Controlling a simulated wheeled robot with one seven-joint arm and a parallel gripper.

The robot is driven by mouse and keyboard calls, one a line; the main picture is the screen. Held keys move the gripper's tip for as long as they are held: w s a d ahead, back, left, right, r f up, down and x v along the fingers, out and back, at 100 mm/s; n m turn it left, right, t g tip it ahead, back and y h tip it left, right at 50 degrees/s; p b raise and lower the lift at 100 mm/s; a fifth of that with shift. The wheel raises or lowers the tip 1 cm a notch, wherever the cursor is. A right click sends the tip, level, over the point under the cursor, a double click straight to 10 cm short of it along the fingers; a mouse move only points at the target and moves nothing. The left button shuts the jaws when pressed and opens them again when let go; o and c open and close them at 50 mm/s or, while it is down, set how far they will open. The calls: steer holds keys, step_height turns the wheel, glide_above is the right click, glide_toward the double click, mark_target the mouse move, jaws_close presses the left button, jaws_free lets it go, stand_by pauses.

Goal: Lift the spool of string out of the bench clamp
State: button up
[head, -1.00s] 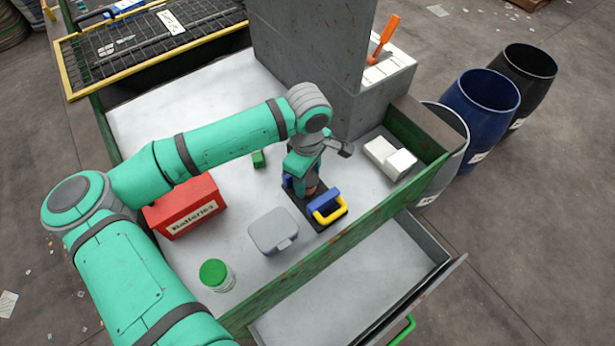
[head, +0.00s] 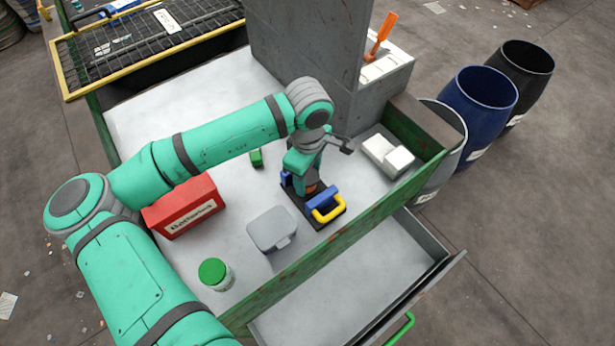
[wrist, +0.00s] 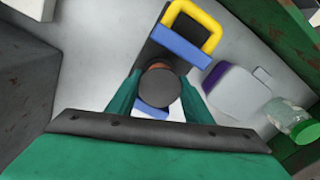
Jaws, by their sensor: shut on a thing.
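The bench clamp has a dark base, blue jaws and a yellow handle (head: 330,213), and stands on the white bench. It also shows at the top of the wrist view, with a blue jaw (wrist: 182,47). The spool of string (wrist: 160,89) appears in the wrist view as a round dark top with a brown-orange side, between the clamp's two blue jaws. My gripper (head: 308,186) is over the clamp, pointing down. In the wrist view its two green fingers sit on either side of the spool and are shut on it. The spool's lower part is hidden.
A grey lidded box (head: 272,229), a green-lidded jar (head: 215,273) and a red batteries box (head: 183,207) stand left of the clamp. A small green block (head: 256,158) lies behind. A grey pillar (head: 305,70) rises behind; a green rim (head: 300,265) edges the bench.

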mark_target(308, 175)
steer(key=shift+r, duration=3.8)
